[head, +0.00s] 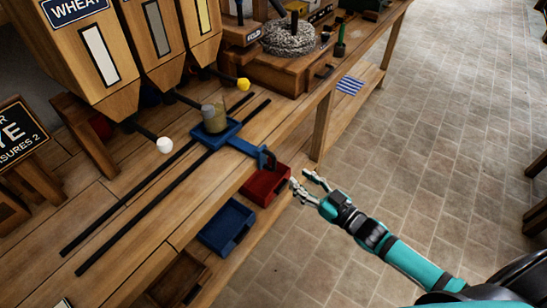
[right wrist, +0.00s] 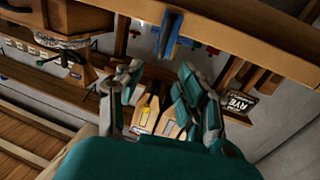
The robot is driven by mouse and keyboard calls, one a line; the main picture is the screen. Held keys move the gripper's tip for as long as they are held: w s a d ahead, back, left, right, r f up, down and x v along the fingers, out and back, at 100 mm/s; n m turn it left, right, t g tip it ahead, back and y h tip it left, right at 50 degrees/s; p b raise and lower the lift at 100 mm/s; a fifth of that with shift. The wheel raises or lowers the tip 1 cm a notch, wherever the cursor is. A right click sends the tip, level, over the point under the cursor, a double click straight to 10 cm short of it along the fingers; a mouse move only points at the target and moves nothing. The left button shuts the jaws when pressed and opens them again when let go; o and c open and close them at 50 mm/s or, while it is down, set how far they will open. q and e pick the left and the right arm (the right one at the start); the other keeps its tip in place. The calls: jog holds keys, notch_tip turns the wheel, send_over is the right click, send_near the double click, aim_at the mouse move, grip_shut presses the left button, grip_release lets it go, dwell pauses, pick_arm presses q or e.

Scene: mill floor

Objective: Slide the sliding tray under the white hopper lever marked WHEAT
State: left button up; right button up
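The blue sliding tray (head: 232,130) sits on two dark rails (head: 120,208) on the wooden bench and carries a translucent cup (head: 217,119). Its blue arm ends in an upright handle (head: 266,157) at the bench's front edge; a blue piece, likely this handle, shows in the right wrist view (right wrist: 170,32). The WHEAT hopper (head: 90,55) is at the upper left. Its white-knobbed lever (head: 164,145) is left of the tray, over the rails' far side. My right gripper (head: 302,180) is open and empty, in front of the handle and apart from it. My left gripper is out of view.
Two more hoppers have a grey knob (head: 208,110) close to the cup and a yellow knob (head: 243,84). Red (head: 268,186) and blue (head: 227,226) bins sit below the bench edge. A RYE sign (head: 18,130) stands left. The rails' left stretch is clear.

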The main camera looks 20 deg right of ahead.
aim_at(275, 160)
jog(key=p+x, duration=0.1)
jog(key=x, duration=1)
jog(key=shift+w+a, duration=0.1)
jog(key=shift+w, duration=0.05)
grip_shut()
